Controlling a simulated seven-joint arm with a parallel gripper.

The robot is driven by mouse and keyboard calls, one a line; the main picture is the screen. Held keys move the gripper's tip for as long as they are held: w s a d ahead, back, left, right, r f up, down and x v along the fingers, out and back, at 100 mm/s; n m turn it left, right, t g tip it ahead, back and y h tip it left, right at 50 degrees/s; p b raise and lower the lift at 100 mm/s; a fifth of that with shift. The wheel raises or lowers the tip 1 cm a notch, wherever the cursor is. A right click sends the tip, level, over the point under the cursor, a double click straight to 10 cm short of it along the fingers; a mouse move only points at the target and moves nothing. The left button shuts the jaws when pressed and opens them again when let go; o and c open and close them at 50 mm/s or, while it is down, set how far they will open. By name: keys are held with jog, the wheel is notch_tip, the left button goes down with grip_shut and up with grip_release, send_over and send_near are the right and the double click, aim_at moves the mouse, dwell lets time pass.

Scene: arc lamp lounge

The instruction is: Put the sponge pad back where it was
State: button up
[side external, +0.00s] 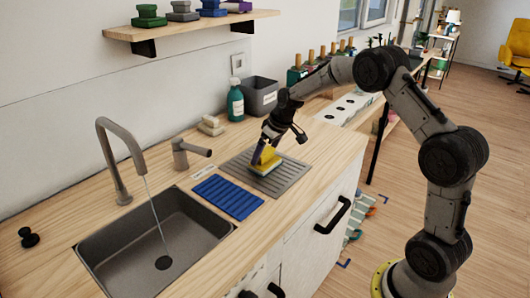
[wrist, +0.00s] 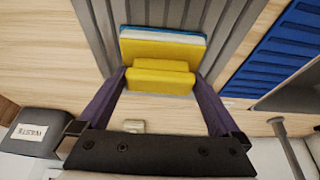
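The sponge pad (side external: 265,164) is yellow with a thin white and blue layer, and a raised yellow block stands on it. It is at the grey ridged drain mat (side external: 289,179) on the counter, right of the blue ribbed mat. In the wrist view the sponge pad (wrist: 160,55) lies between the two purple fingers of my gripper (wrist: 160,80). My gripper (side external: 262,153) points down at it from above. The fingers are wide apart, one on each side of the raised block. I cannot tell whether they press on it. The pad's underside is hidden.
The blue ribbed mat (side external: 228,197) lies between the drain mat and the sink (side external: 112,243), where water runs from the tap (side external: 120,150). A teal bottle (side external: 235,103), a grey bin (side external: 260,97) and pale soap blocks (side external: 211,125) stand along the wall. A shelf (side external: 190,26) holds coloured sponge stacks.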

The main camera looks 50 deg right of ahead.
jog(key=shift+r, duration=0.25)
jog(key=s+a+r, duration=0.3)
jog(key=s+r, duration=0.3)
jog(key=r, duration=0.2)
jog(key=s+a+r, duration=0.3)
jog(key=s+r, duration=0.2)
jog(key=r, duration=0.3)
jog(key=s+a, duration=0.4)
jog(key=s, duration=0.8)
jog(key=s+a+f+t, duration=0.1)
jog(key=s+a, duration=0.4)
jog(key=s, duration=0.7)
jog(key=shift+s+f, duration=0.25)
jog(key=shift+s, duration=0.1)
jog(key=shift+c, duration=0.2)
